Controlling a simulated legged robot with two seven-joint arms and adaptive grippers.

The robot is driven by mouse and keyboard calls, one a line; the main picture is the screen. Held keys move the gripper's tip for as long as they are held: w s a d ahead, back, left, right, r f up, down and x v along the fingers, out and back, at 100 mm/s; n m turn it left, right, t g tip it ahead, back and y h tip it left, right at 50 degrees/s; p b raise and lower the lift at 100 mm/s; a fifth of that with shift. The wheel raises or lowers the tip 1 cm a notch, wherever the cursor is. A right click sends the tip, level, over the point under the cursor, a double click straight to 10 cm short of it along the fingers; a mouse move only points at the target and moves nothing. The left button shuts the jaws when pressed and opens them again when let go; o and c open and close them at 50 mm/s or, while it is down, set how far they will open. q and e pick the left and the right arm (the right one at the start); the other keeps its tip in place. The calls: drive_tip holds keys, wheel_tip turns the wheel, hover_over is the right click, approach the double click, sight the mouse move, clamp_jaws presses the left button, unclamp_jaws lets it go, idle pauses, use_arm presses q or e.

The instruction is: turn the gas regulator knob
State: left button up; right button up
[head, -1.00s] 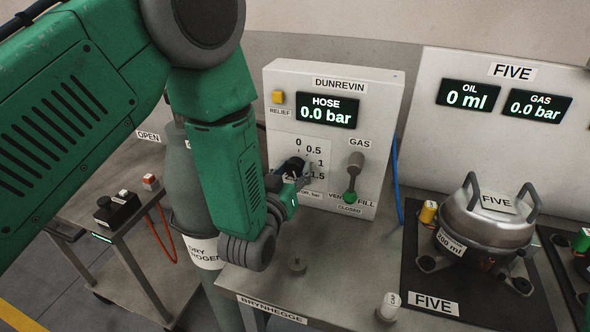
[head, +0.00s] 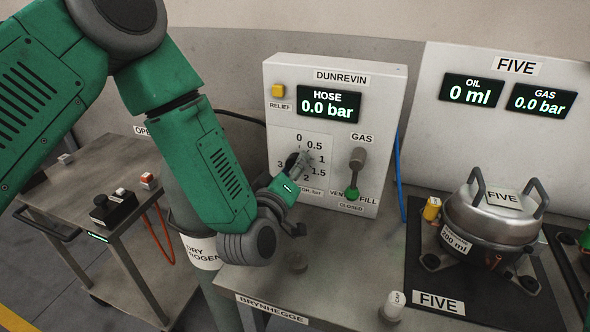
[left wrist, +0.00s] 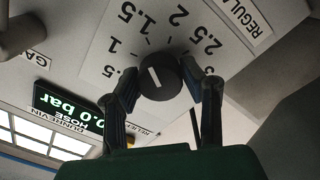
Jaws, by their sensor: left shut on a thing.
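The regulator knob (left wrist: 160,78) is a round dark knob with a white line, in the middle of a numbered dial on the grey DUNREVIN panel. In the head view the knob (head: 292,161) is partly hidden by my left gripper (head: 301,162). In the left wrist view my left gripper (left wrist: 168,93) has its two dark fingers on either side of the knob and is shut on it. The white line is short and slanted; I cannot tell which number it marks. The HOSE display (head: 328,104) reads 0.0 bar. My right gripper is not in view.
The GAS lever (head: 355,175) stands just right of the dial, near my gripper. A yellow relief button (head: 278,91) is at the panel's upper left. A metal compressor (head: 493,216) stands at right, and a blue hose (head: 401,175) hangs beside the panel.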

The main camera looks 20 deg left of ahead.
use_arm(q)
drive_tip(key=n, duration=0.1)
drive_tip(key=n+b, duration=0.1)
drive_tip(key=n, duration=0.1)
drive_tip(key=n+b, duration=0.1)
drive_tip(key=shift+f+n, duration=0.3)
drive_tip(key=shift+n, duration=0.1)
drive_tip(key=n+b, duration=0.2)
drive_tip(key=n, duration=0.1)
drive_tip(key=shift+n, duration=0.4)
drive_tip(key=n+b, duration=0.2)
drive_tip(key=n, duration=0.2)
drive_tip(key=shift+n+y+b, duration=0.3)
drive_tip(key=shift+n+b, duration=0.75)
drive_tip(key=shift+n, duration=1.05)
drive_tip(key=o, duration=1.1)
drive_tip(key=shift+o, duration=0.2)
drive_tip(key=shift+r, duration=0.1)
